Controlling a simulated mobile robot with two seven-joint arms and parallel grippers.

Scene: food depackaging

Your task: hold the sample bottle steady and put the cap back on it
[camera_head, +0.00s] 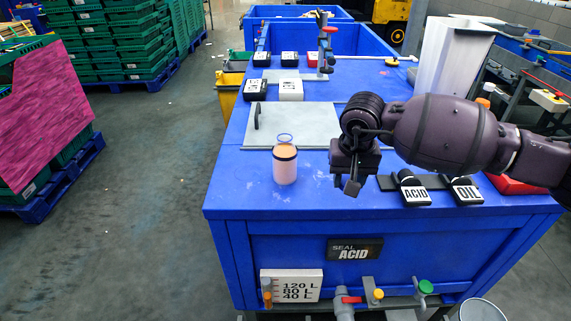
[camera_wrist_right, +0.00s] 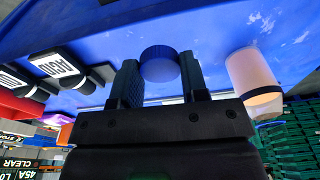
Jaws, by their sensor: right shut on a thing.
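The sample bottle (camera_head: 285,167) stands upright and uncapped on the blue bench, with pinkish-orange contents and a dark band below its clear neck. It also shows tilted at the right of the right wrist view (camera_wrist_right: 252,80). My right gripper (camera_head: 352,186) is to the right of the bottle, apart from it, pointing down. It is shut on the round blue cap (camera_wrist_right: 160,64), which sits between the fingertips in the right wrist view. Nothing holds the bottle. My left gripper is out of view.
Black blocks labelled ACID (camera_head: 416,195) and OIL (camera_head: 466,191) lie right of my right gripper. A grey plate (camera_head: 310,125) lies behind the bottle, with a red-and-grey stand (camera_head: 327,50) farther back. The bench's front edge is close in front; bench left of the bottle is clear.

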